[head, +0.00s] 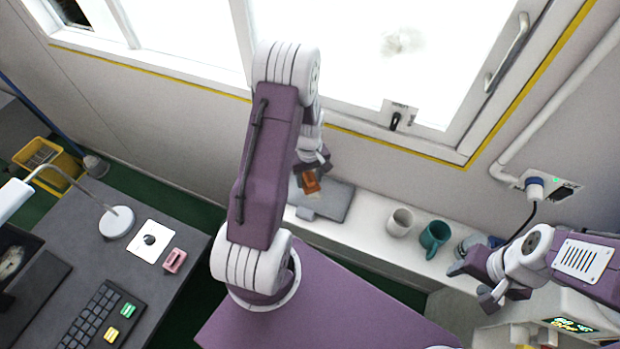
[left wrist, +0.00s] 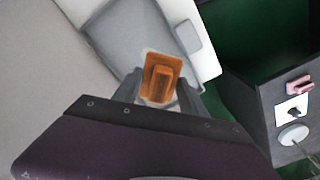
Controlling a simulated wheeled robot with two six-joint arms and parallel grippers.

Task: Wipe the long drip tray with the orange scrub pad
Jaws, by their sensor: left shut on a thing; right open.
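The orange scrub pad (head: 311,183) is held between the fingers of my left gripper (head: 312,172), which is shut on it. In the left wrist view the pad (left wrist: 160,78) shows between the two fingertips. The grey drip tray (head: 337,202) lies on the white ledge below the window, and it also shows in the left wrist view (left wrist: 128,38). The pad is over the tray's near part; I cannot tell if it touches. My right gripper (head: 470,284) is open and empty, beside the ledge's right end.
A white mug (head: 400,222), a teal mug (head: 434,238) and a glass jar (head: 468,246) stand on the ledge (head: 366,238) right of the tray. A grey desk (head: 75,235) with a lamp, keyboard and pink item is at left. A window handle (head: 396,119) juts out above.

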